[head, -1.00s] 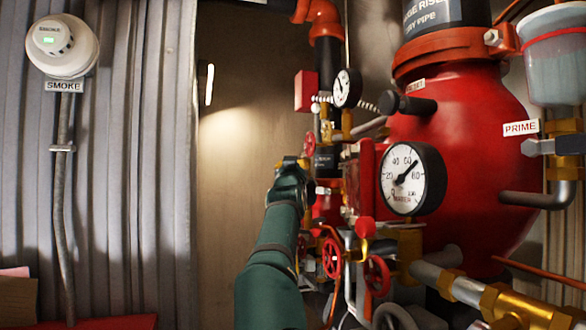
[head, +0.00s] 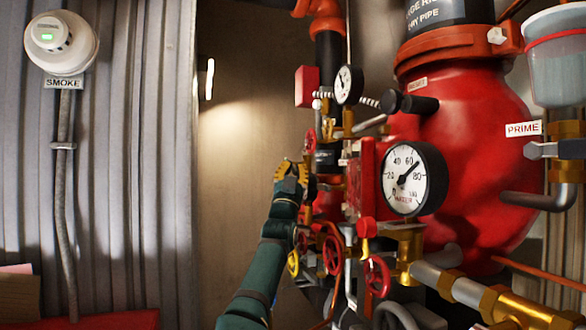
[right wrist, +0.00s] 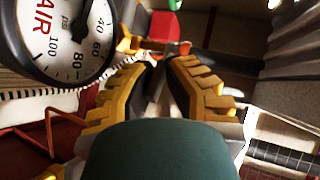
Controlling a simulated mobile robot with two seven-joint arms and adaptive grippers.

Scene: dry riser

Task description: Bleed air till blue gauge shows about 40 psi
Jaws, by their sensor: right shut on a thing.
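No gauge shows clear blue. A large black-rimmed gauge (head: 404,192) faces me in the head view, its needle between 60 and 80. A smaller gauge (head: 345,85) sits higher on the pipework, too small to read. In the right wrist view a gauge marked AIR psi (right wrist: 60,38) is cut off at top left; its dark needle points up, its reading unclear. My right gripper (head: 292,168) is at the left side of the pipework. Its yellow fingers (right wrist: 163,68) are shut on a small valve part that they mostly hide. My left gripper is not in view.
A red vessel (head: 470,150) fills the right. A plain tan panel (head: 235,150) and corrugated wall (head: 130,200) stand left, with open room before them.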

